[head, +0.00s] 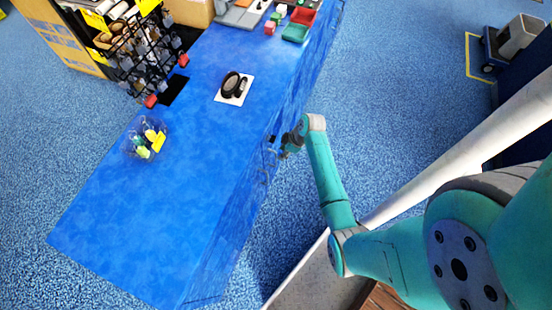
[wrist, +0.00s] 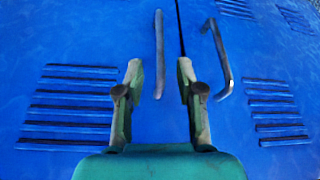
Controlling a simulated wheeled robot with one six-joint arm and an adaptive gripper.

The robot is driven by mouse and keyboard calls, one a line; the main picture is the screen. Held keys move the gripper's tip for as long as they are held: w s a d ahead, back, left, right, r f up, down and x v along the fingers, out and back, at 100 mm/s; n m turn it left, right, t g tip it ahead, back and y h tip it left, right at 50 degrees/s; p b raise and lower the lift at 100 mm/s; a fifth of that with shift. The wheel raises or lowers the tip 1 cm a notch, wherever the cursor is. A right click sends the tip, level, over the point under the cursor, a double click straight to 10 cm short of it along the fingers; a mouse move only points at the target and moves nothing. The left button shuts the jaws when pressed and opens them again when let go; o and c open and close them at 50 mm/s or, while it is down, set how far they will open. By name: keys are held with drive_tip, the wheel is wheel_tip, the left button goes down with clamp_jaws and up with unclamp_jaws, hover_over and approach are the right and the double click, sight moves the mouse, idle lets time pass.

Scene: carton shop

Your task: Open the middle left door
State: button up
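The blue cabinet (head: 130,225) stands left of my arm, its front seen at a steep slant in the head view. In the wrist view its front fills the picture: a left door (wrist: 75,45) and a right door (wrist: 270,60) meet at a dark vertical seam. The left door has a straight bar handle (wrist: 159,55), and the right door has another bar handle (wrist: 220,60). Both doors look shut. My gripper (wrist: 160,72) is open, its two fingers either side of the left handle's lower end. I cannot tell whether it touches. In the head view my gripper (head: 283,153) is beside the cabinet front.
On the cabinet top are a clear bowl (head: 130,150) with small items, a white card (head: 234,88) with dark round things, a wire rack (head: 140,50) and coloured trays (head: 298,27). A cart (head: 505,45) stands far right. Blue floor is free right of the cabinet.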

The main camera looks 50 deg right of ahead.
hover_over(276, 166)
drive_tip(key=f, duration=0.7)
drive_tip(key=shift+w+d+f, duration=0.15)
drive_tip(key=shift+w+d, duration=0.05)
drive_tip(key=shift+c, duration=0.2)
clamp_jaws()
